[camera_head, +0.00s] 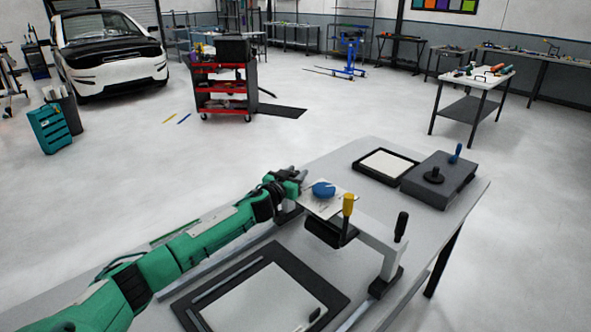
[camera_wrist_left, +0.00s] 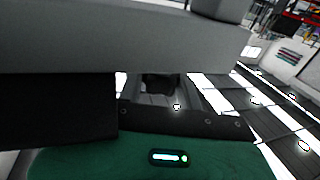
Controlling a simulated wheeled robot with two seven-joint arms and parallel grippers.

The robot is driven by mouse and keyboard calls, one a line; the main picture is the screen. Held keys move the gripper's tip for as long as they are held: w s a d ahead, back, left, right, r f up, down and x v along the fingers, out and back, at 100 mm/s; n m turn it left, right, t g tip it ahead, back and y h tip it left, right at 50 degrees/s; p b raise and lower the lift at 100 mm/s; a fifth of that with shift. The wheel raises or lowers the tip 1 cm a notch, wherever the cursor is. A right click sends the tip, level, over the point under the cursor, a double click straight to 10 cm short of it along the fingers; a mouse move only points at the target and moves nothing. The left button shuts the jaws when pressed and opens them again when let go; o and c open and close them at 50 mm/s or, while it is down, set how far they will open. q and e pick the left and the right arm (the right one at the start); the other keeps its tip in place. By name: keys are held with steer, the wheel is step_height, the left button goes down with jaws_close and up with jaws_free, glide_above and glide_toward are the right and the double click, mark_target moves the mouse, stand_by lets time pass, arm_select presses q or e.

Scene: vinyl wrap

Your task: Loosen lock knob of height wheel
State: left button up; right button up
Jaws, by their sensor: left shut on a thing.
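A machine stands on the grey table with a blue round wheel (camera_head: 323,189) on its pale top plate (camera_head: 318,207). My left gripper (camera_head: 299,181) reaches in from the left, at the left end of this plate, just left of the blue wheel. It is shut on a small part that its fingers hide in the head view; I take it to be the lock knob. In the left wrist view a grey bar (camera_wrist_left: 110,42) crosses the top, close to my green gripper body. The dark area (camera_wrist_left: 160,84) beneath it is unclear. My right gripper is out of view.
A yellow-handled lever (camera_head: 348,205) and a black handle (camera_head: 401,226) rise right of the blue wheel. A black-framed pale mat (camera_head: 262,303) lies at the front. A dark box with knobs (camera_head: 440,182) and a framed pad (camera_head: 386,164) sit at the back right.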

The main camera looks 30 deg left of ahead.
arm_select(q)
steer(key=shift+d+f+n+y+b, duration=0.15)
steer(key=shift+n+y+b, duration=0.2)
steer(key=shift+n+y, duration=0.5)
steer(key=shift+n+y+b, duration=0.45)
steer(key=shift+y+b, duration=0.1)
steer(key=shift+y, duration=0.7)
steer(key=shift+a+r, duration=0.2)
steer(key=o, duration=0.9)
steer(key=shift+o, duration=0.2)
steer(key=s+d+b, duration=0.2)
steer(key=s+b, duration=0.1)
steer(key=s, duration=1)
steer(key=shift+s+d, duration=0.3)
steer(key=shift+d, duration=0.05)
